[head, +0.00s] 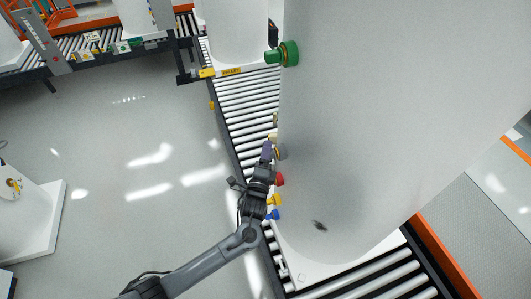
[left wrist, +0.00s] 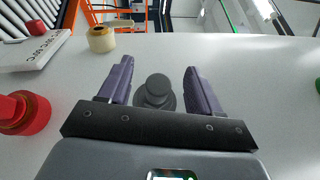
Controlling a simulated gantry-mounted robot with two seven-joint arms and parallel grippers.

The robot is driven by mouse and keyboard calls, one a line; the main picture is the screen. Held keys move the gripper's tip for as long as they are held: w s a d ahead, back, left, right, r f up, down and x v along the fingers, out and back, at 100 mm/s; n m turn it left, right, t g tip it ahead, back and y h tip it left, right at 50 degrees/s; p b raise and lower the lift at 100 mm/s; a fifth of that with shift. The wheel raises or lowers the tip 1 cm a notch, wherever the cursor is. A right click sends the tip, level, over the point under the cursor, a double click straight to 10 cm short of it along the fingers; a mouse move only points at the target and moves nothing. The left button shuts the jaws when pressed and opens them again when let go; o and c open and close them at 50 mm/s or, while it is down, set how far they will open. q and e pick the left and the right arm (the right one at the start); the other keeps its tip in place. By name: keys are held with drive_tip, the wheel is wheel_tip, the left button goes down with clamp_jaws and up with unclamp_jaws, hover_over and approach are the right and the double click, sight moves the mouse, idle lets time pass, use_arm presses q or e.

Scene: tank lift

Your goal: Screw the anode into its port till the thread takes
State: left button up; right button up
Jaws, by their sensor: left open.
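The large white tank (head: 380,110) stands upright on the roller conveyor, with coloured fittings along its left side. My left gripper (head: 268,150) is at the tank's side by a grey fitting (head: 281,152). In the left wrist view the purple fingers of my left gripper (left wrist: 155,85) are open, one on each side of the grey round fitting (left wrist: 155,92), apart from it. This fitting has a stepped round knob; I cannot tell whether it is the anode, its port or both. My right gripper is not in view.
In the head view, yellow (head: 274,199) and blue (head: 273,214) fittings sit below my gripper, and a green one (head: 286,54) is higher up. Open floor (head: 120,150) lies to the left.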

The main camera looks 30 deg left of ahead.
use_arm(q)
drive_tip(key=b+v, duration=0.2)
drive_tip(key=v, duration=0.8)
drive_tip(key=shift+s, duration=0.3)
drive_tip(key=shift+d+f, duration=0.1)
drive_tip(key=shift+d, duration=0.05)
